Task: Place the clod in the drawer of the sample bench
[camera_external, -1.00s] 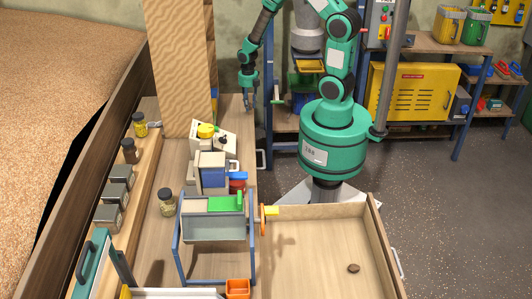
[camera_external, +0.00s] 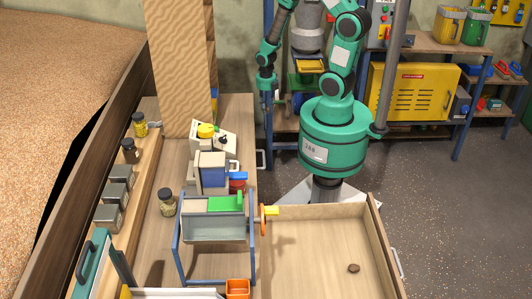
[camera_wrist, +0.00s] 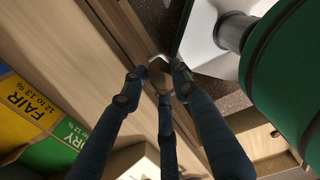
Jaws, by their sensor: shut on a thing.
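A small brown lump (camera_external: 353,268) that looks like the clod lies in the open drawer (camera_external: 320,207) of the sample bench, towards its near right corner. My gripper (camera_external: 270,106) is far from it, pointing down just past the bench's right edge at the back. In the wrist view my gripper (camera_wrist: 157,80) has its dark fingers drawn in around a small brownish and pale patch. The fingertips hide much of it, and I cannot tell what the held thing is.
The wooden bench (camera_external: 235,110) carries a small apparatus (camera_external: 212,172), a blue-framed stand (camera_external: 252,262), an orange bin (camera_external: 237,289) and several jars along the left. A pale handle (camera_external: 261,160) sticks out from the bench's right side. Yellow and green labels (camera_wrist: 30,105) show in the wrist view.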

